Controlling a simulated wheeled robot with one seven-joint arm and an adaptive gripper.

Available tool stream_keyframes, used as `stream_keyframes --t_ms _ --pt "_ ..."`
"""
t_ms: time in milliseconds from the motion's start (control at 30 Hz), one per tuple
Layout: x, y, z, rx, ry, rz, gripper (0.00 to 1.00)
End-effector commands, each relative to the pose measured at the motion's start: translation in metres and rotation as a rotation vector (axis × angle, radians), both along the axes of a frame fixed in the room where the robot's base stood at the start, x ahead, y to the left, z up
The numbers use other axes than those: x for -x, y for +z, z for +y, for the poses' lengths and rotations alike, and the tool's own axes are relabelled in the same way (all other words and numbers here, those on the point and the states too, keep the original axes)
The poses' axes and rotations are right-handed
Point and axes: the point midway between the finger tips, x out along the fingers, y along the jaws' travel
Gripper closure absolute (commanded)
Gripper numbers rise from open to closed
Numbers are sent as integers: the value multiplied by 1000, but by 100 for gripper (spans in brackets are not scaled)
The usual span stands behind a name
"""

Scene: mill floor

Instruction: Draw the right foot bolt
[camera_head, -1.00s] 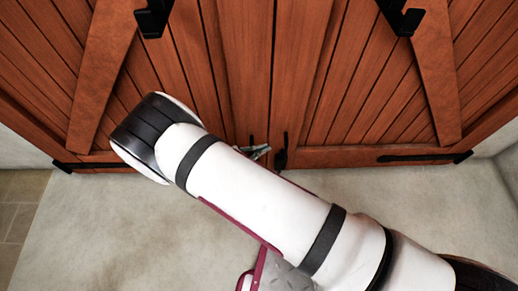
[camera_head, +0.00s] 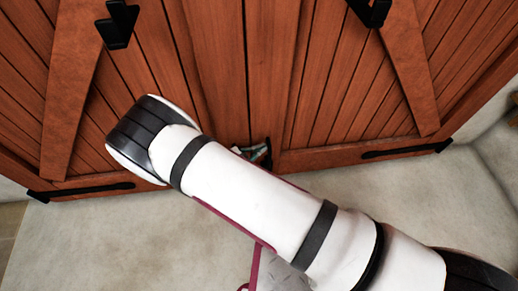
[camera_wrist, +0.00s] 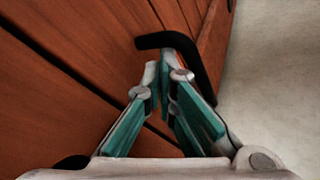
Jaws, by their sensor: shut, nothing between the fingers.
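The right foot bolt (camera_wrist: 196,62) is a black bent rod low on the wooden doors. In the wrist view its bent end crosses just beyond my fingertips, and its longer arm runs down to the right of them. My gripper (camera_wrist: 166,74) is shut and empty, its tips close to the bolt; I cannot tell whether they touch. In the head view my gripper (camera_head: 252,151) shows as a small grey-green shape at the foot of the doors, with the dark bolt (camera_head: 268,157) partly hidden beside it. My white arm covers much of that area.
The red-brown plank doors (camera_head: 220,70) fill the background, with a seam near the middle. Black strap hinges lie low on the left (camera_head: 80,192) and right (camera_head: 405,151). Black fittings (camera_head: 118,22) hang higher up. Pale floor (camera_head: 420,200) in front is clear.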

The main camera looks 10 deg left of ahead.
Motion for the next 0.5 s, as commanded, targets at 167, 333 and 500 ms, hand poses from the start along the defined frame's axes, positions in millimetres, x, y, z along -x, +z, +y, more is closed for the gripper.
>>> stream_keyframes --t_ms 167,333,500 --pt "-1 24 0 0 0 -3 100" --pt "-1 42 0 2 -1 -4 100" --pt "-1 43 -1 4 -1 -6 100"
